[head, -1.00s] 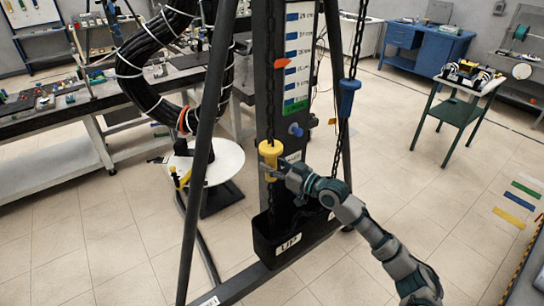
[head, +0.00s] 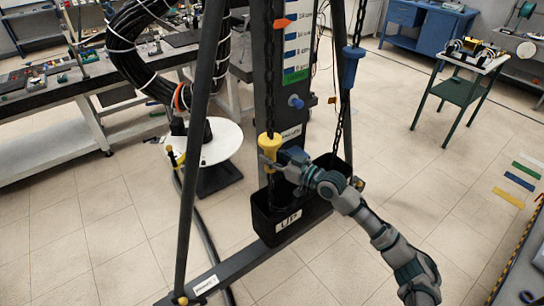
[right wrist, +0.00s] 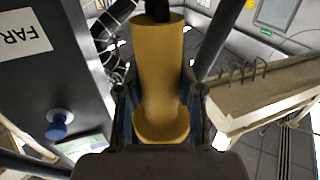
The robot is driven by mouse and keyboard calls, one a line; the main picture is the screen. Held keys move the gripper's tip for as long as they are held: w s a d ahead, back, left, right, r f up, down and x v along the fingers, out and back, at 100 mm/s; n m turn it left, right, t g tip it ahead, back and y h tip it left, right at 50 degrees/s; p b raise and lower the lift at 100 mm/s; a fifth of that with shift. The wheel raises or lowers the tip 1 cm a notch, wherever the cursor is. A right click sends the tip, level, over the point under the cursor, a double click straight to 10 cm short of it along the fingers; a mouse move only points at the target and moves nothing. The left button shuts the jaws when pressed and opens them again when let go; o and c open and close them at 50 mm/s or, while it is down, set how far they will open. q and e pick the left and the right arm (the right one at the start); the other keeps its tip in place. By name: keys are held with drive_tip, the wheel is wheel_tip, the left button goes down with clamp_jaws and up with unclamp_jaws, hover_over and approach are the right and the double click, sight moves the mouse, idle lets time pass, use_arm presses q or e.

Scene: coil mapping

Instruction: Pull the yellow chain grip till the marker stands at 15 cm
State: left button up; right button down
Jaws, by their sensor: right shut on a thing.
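The yellow chain grip (head: 270,142) hangs upright on the near chain, in front of the dark post and above the black bin (head: 262,226). My right gripper (head: 271,161) is shut around it. In the right wrist view the yellow grip (right wrist: 162,70) stands between both fingers. The orange-red marker (head: 281,22) points right at the white scale board (head: 303,48), near the top of the picture and well above its green bottom end. The scale figures are too small to read surely. My left gripper is not in view.
A blue grip (head: 351,65) hangs on the other chain at the right. The bin bears an UP label (head: 288,222). Dark frame legs (head: 198,150) flank the post. A round white table (head: 215,143) stands at the left. The floor at the right is mostly clear.

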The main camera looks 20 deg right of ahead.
drive_tip(key=c, duration=0.8)
unclamp_jaws()
drive_tip(key=shift+w+f, duration=0.1)
drive_tip(key=shift+c, duration=0.2)
drive_tip(key=shift+o, duration=0.6)
drive_tip(key=shift+w, duration=0.2)
drive_tip(key=shift+s, duration=0.15)
drive_tip(key=shift+s+d, duration=0.15)
drive_tip(key=shift+s, duration=0.05)
drive_tip(key=v, duration=1.1)
drive_tip(key=shift+d, duration=0.15)
